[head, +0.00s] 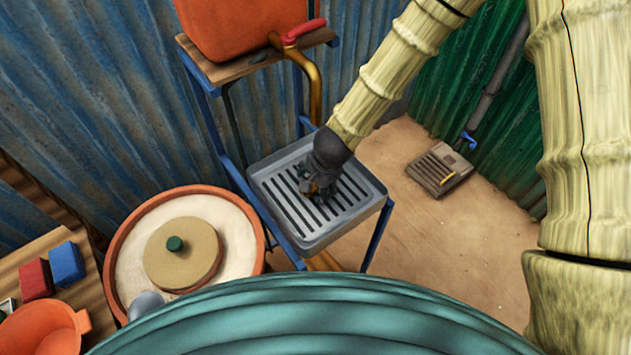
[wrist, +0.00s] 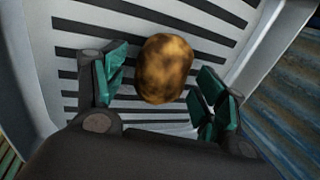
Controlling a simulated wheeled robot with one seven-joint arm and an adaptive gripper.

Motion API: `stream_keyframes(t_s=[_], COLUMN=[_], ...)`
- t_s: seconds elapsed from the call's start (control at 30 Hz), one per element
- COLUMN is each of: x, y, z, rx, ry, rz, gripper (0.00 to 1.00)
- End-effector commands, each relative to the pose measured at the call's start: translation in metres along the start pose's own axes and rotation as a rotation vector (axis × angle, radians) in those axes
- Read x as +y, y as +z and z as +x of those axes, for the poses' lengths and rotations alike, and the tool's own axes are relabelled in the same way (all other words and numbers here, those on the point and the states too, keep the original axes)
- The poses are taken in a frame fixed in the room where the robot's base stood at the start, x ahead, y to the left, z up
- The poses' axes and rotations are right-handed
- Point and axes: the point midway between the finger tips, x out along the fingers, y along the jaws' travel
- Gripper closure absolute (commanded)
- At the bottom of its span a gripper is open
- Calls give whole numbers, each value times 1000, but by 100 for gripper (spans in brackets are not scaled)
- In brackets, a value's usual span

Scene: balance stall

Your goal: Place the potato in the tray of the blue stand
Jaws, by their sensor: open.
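The potato (wrist: 165,68) is brown and mottled. In the wrist view it lies on the slatted grey tray (wrist: 85,14) of the blue stand, between and a little beyond my open fingertips. My gripper (wrist: 160,92) has green finger pads standing apart on either side of it, with a gap visible on each side. In the head view my gripper (head: 318,190) is low over the tray (head: 290,222) and hides most of the potato. The blue stand (head: 376,236) carries this tray below a wooden shelf.
An orange container (head: 235,25) and a brass tap with a red handle (head: 303,32) are on the upper shelf. A round basin (head: 128,262) with a lidded disc stands left of the tray. Red (head: 35,279) and blue (head: 66,263) blocks lie further left. A floor drain (head: 440,170) is at right.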

Motion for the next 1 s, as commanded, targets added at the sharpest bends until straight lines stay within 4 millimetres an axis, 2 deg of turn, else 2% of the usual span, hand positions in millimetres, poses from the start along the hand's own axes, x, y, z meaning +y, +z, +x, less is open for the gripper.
stream_keyframes(t_s=[0.27,1.0], x=[-1,-1], y=[0,0], z=[-11,-88], rx=[0,2], ry=[-1,-1], rz=[-2,-2], gripper=[29,29])
